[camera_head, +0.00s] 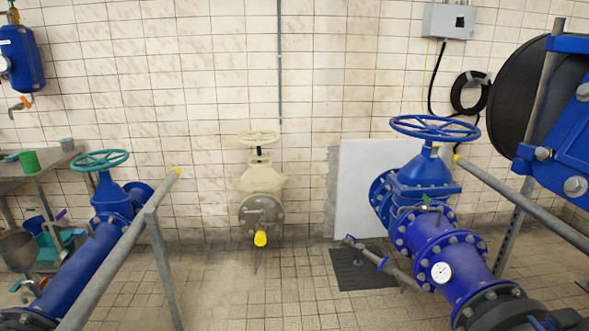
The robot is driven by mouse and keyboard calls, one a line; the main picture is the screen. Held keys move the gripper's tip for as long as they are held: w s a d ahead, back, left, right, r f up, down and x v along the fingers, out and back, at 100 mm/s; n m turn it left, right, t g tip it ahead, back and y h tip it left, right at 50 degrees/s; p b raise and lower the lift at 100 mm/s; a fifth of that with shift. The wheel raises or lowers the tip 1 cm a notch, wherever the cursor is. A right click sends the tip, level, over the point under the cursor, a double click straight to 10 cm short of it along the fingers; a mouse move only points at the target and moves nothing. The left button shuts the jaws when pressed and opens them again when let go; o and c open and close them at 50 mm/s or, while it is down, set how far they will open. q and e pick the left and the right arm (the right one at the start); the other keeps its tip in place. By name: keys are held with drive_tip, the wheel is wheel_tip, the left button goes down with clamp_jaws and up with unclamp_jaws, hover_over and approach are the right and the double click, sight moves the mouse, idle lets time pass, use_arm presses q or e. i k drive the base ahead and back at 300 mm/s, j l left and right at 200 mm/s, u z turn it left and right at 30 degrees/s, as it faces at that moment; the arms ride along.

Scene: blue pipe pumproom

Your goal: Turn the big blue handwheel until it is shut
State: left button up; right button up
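The big blue handwheel (435,128) sits level on top of a blue gate valve (424,172) at the right. The valve is bolted into a thick blue pipe (450,262) that runs toward the lower right. Nothing touches the wheel. How far the valve is open cannot be told from this view. Neither of my grippers is in view.
A grey rail (520,205) with a yellow end passes right of the valve. A teal handwheel (100,160) tops a blue pipe at the left, behind another rail (120,246). A cream valve (260,180) stands at the wall. The middle floor (225,290) is clear.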

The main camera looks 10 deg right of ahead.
sight(433, 133)
drive_tip(key=i+z, duration=0.15)
drive_tip(key=i, duration=0.65)
drive_tip(key=i+j+z, duration=0.1)
drive_tip(key=i, duration=0.7)
drive_tip(key=i+l+z, duration=0.1)
drive_tip(key=i+z, duration=0.35)
drive_tip(key=i, duration=0.2)
drive_tip(key=i+j+z, duration=0.15)
drive_tip(key=i+z, duration=0.35)
drive_tip(key=i, duration=0.15)
